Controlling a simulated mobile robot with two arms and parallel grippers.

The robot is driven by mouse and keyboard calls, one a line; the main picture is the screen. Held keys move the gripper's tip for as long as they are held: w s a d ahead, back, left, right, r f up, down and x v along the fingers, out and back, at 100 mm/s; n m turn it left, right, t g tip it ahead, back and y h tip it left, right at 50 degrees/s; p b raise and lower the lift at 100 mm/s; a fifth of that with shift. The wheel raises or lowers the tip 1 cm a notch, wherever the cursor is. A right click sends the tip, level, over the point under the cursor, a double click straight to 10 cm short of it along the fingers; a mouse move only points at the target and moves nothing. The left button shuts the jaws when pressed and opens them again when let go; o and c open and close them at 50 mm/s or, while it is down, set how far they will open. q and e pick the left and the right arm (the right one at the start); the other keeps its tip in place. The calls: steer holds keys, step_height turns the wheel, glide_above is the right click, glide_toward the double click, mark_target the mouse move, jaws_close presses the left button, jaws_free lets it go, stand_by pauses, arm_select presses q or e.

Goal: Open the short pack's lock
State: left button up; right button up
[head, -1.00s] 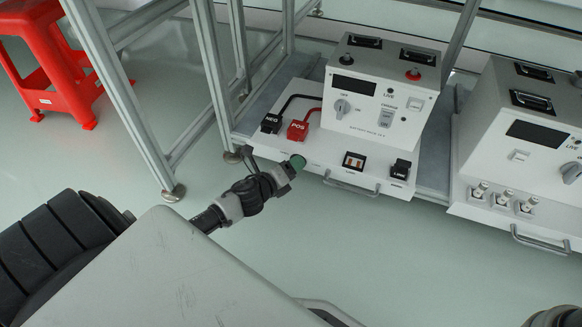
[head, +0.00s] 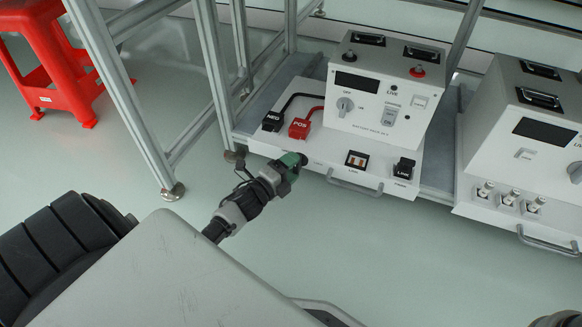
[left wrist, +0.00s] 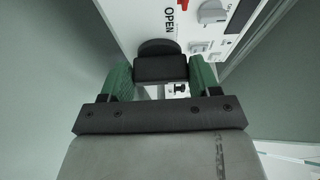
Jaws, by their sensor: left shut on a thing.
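My left gripper (head: 291,160) is at the front edge of the white base (head: 328,160) under the middle white unit in the head view. In the left wrist view its green fingers (left wrist: 160,77) are shut on a black lock handle (left wrist: 160,69), one finger on each side. A dark round disc (left wrist: 158,47) shows behind the handle, against a white panel printed "OPEN". In the head view the gripper hides the lock. My right gripper is not in view.
The white unit (head: 375,115) has a dial and switches. NEG (head: 271,121) and POS (head: 300,128) connectors lie on its base. A metal handle (head: 353,185) sticks out in front. Another white unit (head: 515,165) stands at right. Frame posts and a red stool (head: 60,65) are at left.

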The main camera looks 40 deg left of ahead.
arm_select(q)
steer(key=shift+a, duration=0.1)
stand_by(0.3)
steer(key=o, duration=0.9)
steer(key=s+p, duration=0.1)
steer(key=s, duration=0.2)
steer(key=s+a+p, duration=0.1)
steer(key=s+p, duration=0.1)
steer(key=s, duration=0.2)
steer(key=s+p, duration=0.2)
steer(key=s, duration=0.1)
steer(key=shift+s+a, duration=0.3)
steer(key=shift+f, duration=0.1)
